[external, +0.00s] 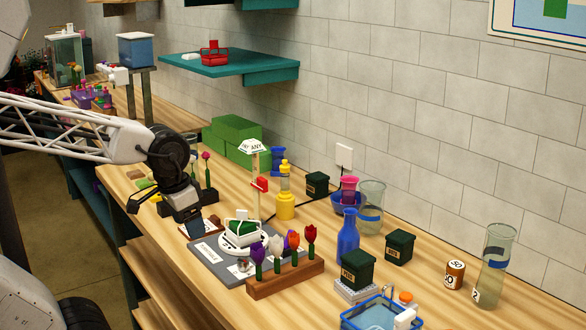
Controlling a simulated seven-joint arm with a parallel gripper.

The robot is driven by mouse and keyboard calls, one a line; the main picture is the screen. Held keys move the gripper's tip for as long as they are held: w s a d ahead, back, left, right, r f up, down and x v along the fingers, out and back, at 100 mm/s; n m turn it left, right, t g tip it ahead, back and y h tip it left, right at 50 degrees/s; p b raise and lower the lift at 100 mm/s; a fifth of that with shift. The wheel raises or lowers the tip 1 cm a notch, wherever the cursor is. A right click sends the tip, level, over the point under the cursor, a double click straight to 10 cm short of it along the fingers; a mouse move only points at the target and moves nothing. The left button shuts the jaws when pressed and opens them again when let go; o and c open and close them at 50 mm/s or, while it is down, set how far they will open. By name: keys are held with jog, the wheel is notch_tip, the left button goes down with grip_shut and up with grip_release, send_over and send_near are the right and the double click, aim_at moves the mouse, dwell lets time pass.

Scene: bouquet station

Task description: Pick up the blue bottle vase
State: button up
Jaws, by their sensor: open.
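The blue bottle vase (348,238) stands upright on the wooden bench, right of the middle. It has a narrow neck and a wider body. A dark green box (358,270) in front hides part of its base. My gripper (188,216) is at the end of my arm at the left, low over the bench and pointing down. It is well to the left of the vase, apart from it, and looks empty. Its fingertips are small and hard to make out.
A wooden block of flowers (285,279) and a white round stand (243,243) lie between my gripper and the vase. A tall signpost (257,185) and a yellow bottle (285,205) stand behind. Glass vases (371,205) and another green box (400,247) crowd the vase.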

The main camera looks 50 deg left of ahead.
jog(key=shift+c, duration=0.9)
jog(key=w+d+n+h, duration=0.1)
jog(key=w+n+h, duration=0.1)
jog(key=w, duration=0.4)
jog(key=w+d+n+g+h, duration=0.1)
jog(key=w+n+h, duration=0.1)
jog(key=w+n, duration=0.2)
jog(key=w+d+n+g+h, duration=0.1)
jog(key=w+n, duration=0.3)
jog(key=w, duration=0.5)
jog(key=shift+w+d+f+h, duration=0.1)
jog(key=shift+f+h, duration=0.15)
jog(key=shift+h, duration=0.55)
jog(key=w+a+f+n+h, duration=0.1)
jog(key=w+n+h, duration=0.15)
jog(key=w, duration=0.25)
jog(key=w+f+n+h, duration=0.1)
jog(key=w+n, duration=0.2)
jog(key=w, duration=0.2)
jog(key=n+t+h, duration=0.2)
jog(key=n+h, duration=0.1)
jog(key=n, duration=0.2)
send_near(345, 210)
jog(key=s+x, duration=0.1)
jog(key=x, duration=0.3)
jog(key=shift+w+a+f, duration=0.1)
jog(key=shift+w, duration=0.5)
